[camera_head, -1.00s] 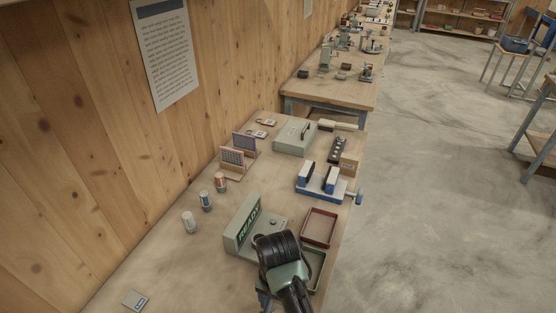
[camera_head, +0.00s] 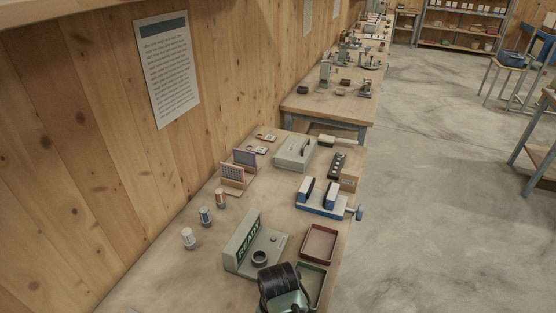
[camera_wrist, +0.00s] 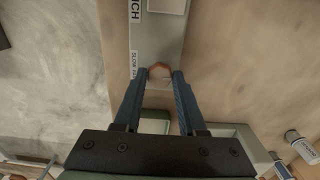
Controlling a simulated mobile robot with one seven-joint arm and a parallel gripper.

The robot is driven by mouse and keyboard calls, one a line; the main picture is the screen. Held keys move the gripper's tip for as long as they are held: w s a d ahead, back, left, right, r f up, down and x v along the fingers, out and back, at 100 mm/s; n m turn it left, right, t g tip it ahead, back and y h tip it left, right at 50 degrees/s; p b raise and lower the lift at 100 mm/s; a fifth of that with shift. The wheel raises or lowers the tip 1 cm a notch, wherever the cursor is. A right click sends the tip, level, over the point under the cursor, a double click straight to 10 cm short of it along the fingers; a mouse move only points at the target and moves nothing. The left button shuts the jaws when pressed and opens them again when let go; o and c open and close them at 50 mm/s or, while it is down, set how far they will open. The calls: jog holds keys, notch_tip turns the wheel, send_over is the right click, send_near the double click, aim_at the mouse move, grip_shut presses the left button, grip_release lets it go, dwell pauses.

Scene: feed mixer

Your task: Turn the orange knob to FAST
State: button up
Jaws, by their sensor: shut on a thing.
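The orange knob (camera_wrist: 160,71) shows in the wrist view between the two blue fingertips of my gripper (camera_wrist: 161,76), which are shut on its sides. The knob is on a grey panel (camera_wrist: 158,38). A white label beside it reads "SLOW" and then "FA", with the rest cut off by a finger. The knob's pointer cannot be made out. In the head view the dark end of my arm is at the bottom, and the fingers and knob are hidden.
In the head view a grey unit with a READY sign (camera_head: 249,238) stands by my arm. A red tray (camera_head: 319,244) and a green tray (camera_head: 312,283) are to its right. Several small canisters (camera_head: 205,216) stand left, and a blue-and-white fixture (camera_head: 322,199) behind.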

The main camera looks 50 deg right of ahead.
jog(key=shift+n, duration=0.3)
grip_shut()
jog(key=n+p, duration=0.2)
jog(key=n, duration=0.1)
jog(key=shift+r, duration=0.1)
jog(key=n+p, duration=0.1)
jog(key=n, duration=0.4)
jog(key=shift+p, duration=0.4)
jog(key=n+p, duration=0.1)
jog(key=n, duration=0.3)
jog(key=n+p, duration=0.1)
jog(key=n, duration=0.3)
jog(key=shift+n, duration=0.3)
jog(key=shift+w, duration=0.1)
jog(key=o, duration=1.1)
grip_release()
jog(key=shift+c, duration=0.2)
